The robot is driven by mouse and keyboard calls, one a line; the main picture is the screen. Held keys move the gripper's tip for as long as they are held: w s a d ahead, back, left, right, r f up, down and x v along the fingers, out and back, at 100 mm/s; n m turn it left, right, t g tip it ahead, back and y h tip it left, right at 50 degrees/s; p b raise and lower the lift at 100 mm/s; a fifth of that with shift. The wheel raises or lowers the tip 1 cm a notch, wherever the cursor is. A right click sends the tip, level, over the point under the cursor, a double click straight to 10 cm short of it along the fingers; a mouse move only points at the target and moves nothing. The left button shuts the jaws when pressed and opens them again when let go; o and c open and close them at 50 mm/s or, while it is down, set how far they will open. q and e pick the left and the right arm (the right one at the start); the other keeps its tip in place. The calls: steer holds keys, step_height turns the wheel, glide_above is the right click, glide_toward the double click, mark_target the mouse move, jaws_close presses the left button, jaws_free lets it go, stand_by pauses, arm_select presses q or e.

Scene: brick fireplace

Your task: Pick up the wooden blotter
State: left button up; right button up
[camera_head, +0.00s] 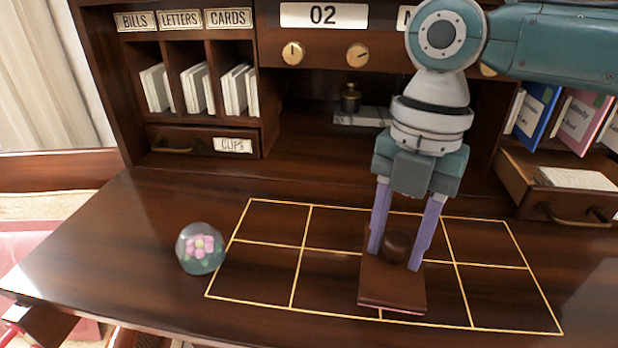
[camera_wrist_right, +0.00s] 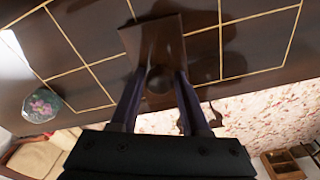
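The wooden blotter (camera_head: 388,289) is a reddish-brown flat block with a round dark knob on top. It is over the right-centre part of the gold-lined grid on the desk. I cannot tell whether its underside touches the desk. My right gripper (camera_head: 395,259) points down from above, its two purple fingers on either side of the knob with no clear gap. The right wrist view also shows the blotter (camera_wrist_right: 141,40), with the knob between the fingers (camera_wrist_right: 162,78). My left gripper is not in view.
A glass paperweight with pink flowers (camera_head: 200,248) stands left of the grid. Behind are letter slots (camera_head: 203,85), a clips drawer (camera_head: 203,141) and a dark small object on a grey base (camera_head: 360,117). An open drawer (camera_head: 560,186) juts out at right.

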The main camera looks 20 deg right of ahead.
jaws_close()
stand_by(0.4)
